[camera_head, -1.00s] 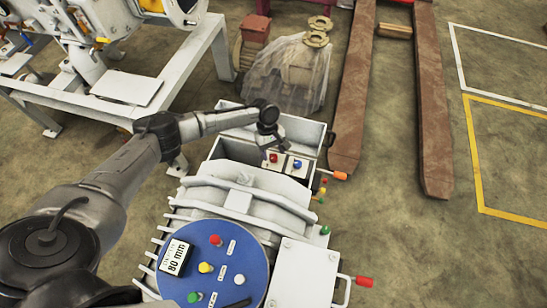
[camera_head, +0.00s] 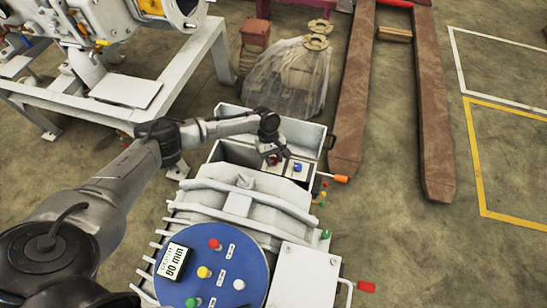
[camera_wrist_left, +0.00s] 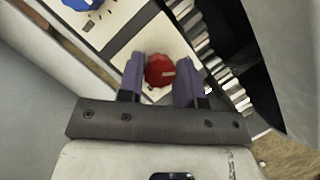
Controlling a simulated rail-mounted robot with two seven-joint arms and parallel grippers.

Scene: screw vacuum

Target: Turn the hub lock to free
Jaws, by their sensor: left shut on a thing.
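A red knob (camera_wrist_left: 159,72) sits on a pale plate inside the open grey box at the far end of the machine. My left gripper (camera_wrist_left: 160,78) is shut on the red knob, with one purple finger on each side of it. In the head view my left gripper (camera_head: 271,156) reaches down into the box and mostly covers the red knob. A blue knob (camera_head: 297,167) sits on its own plate just right of it; it also shows in the wrist view (camera_wrist_left: 80,3). I cannot tell from labels which knob is the hub lock. My right gripper is not in view.
The box rim (camera_head: 312,127) and open lid surround the knobs closely. An orange-tipped lever (camera_head: 340,178) sticks out to the right. A blue disc (camera_head: 215,265) with several coloured knobs is at the front. A ribbed part lies beside the red knob in the wrist view.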

